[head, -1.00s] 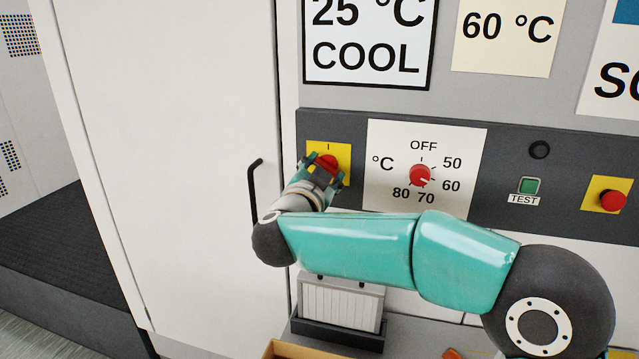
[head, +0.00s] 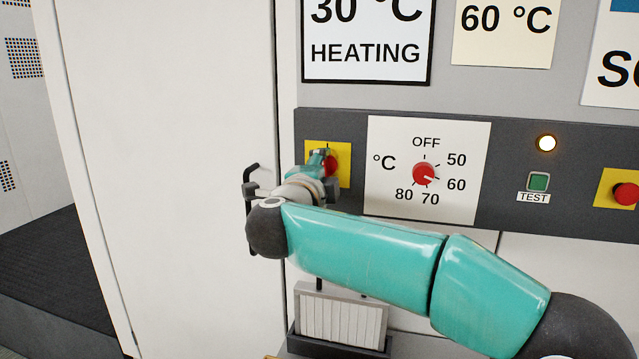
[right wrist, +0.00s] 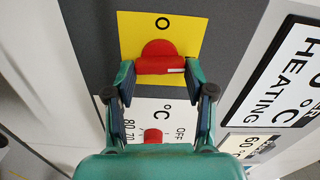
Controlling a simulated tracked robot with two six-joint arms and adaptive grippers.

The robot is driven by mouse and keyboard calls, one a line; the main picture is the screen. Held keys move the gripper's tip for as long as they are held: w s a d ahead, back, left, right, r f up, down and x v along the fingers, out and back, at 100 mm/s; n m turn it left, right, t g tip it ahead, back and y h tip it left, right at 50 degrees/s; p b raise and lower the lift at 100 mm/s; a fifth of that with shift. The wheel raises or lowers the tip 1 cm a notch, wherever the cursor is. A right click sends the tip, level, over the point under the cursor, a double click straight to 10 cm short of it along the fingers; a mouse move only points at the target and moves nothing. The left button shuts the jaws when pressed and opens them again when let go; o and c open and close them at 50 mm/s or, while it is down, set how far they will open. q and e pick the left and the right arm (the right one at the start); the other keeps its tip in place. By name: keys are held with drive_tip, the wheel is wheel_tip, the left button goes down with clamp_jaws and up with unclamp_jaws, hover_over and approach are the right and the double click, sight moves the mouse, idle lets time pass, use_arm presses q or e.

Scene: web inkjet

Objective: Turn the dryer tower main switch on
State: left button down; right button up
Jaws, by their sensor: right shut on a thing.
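The main switch is a red rotary knob (right wrist: 160,58) on a yellow plate (head: 343,178) at the left end of the dark panel. The right wrist view shows the "O" mark on the plate. The white line on the knob's handle points to the right in that view, toward the display side and away from "O". My right gripper (right wrist: 160,78) is shut on the knob's handle, one finger at each end. In the head view the gripper (head: 322,164) covers part of the knob and plate. My left gripper is not in view.
The display (head: 366,42) reads 30 °C HEATING. A lamp (head: 546,143) glows above the green TEST button (head: 539,182). The temperature dial (head: 425,174) sits right of the switch, a red button (head: 627,194) farther right. A black door handle (head: 251,170) is close to my right wrist.

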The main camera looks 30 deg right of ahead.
drive_tip(key=shift+s+d+m+b, duration=0.15)
drive_tip(key=shift+m+b, duration=0.15)
drive_tip(key=shift+m, duration=0.4)
drive_tip(key=o, duration=1.2)
drive_tip(key=shift+d+f, duration=0.1)
drive_tip(key=shift+c, duration=0.2)
drive_tip(key=shift+a, duration=0.2)
drive_tip(key=v, duration=1.1)
drive_tip(key=shift+a, duration=0.35)
